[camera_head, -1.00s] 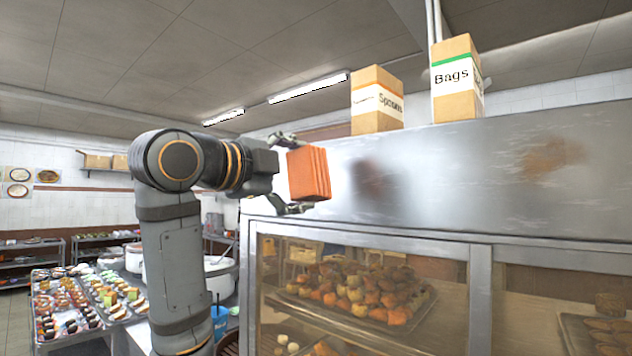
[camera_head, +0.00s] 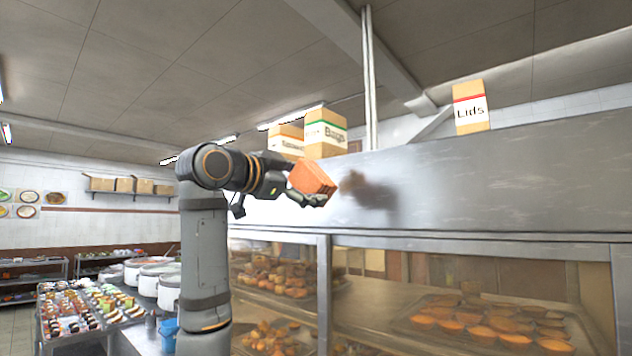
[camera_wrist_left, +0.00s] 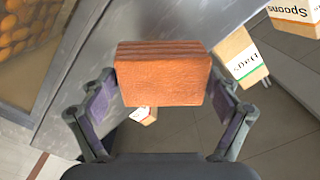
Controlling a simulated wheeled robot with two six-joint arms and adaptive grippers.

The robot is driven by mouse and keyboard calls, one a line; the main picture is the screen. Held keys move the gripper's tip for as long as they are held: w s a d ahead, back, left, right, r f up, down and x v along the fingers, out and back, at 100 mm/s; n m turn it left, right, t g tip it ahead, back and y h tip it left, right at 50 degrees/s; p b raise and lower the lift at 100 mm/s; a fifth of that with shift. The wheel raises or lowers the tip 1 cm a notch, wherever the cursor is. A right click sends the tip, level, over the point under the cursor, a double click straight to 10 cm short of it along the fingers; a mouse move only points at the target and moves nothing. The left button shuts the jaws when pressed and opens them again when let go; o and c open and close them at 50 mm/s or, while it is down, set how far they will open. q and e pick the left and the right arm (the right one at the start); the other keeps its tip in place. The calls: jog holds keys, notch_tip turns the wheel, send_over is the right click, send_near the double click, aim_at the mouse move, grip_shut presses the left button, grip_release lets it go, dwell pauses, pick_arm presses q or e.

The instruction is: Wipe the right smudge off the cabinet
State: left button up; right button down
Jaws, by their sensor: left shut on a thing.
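My left gripper (camera_head: 308,180) is shut on an orange-brown block-shaped sponge (camera_head: 314,176), just left of a brown smudge (camera_head: 360,189) on the cabinet's upper metal panel (camera_head: 480,180). A darker blurred patch, like a reflection, overlaps the smudge, so its exact edge is unclear. In the left wrist view the sponge (camera_wrist_left: 163,78) sits squarely between both fingers. I cannot tell whether it touches the panel. My right gripper is not in view.
Boxes marked Bags (camera_head: 327,135) and Lids (camera_head: 471,107) stand above the cabinet. Glass doors below show trays of food (camera_head: 490,322). Large pots (camera_head: 150,272) and a pastry display (camera_head: 80,310) are at the left. The panel right of the smudge is clear.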

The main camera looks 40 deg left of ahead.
pick_arm(q)
jog(key=shift+w+a+f+p, duration=0.1)
jog(key=shift+w+a+p, duration=0.25)
jog(key=shift+w+a, duration=0.4)
jog(key=w, duration=0.1)
jog(key=w+d+p, duration=0.1)
jog(key=w, duration=0.2)
jog(key=shift+w+d+p, duration=0.3)
jog(key=shift+d, duration=0.05)
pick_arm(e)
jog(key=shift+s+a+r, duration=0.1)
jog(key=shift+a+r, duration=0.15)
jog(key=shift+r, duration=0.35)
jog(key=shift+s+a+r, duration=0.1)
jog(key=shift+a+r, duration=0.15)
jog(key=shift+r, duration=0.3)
pick_arm(q)
jog(key=shift+w+p, duration=0.4)
jog(key=shift+w, duration=0.15)
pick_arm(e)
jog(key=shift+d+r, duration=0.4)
pick_arm(q)
jog(key=shift+w+d, duration=0.1)
jog(key=shift+w, duration=0.35)
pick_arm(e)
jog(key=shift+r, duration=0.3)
pick_arm(q)
jog(key=shift+d, duration=0.1)
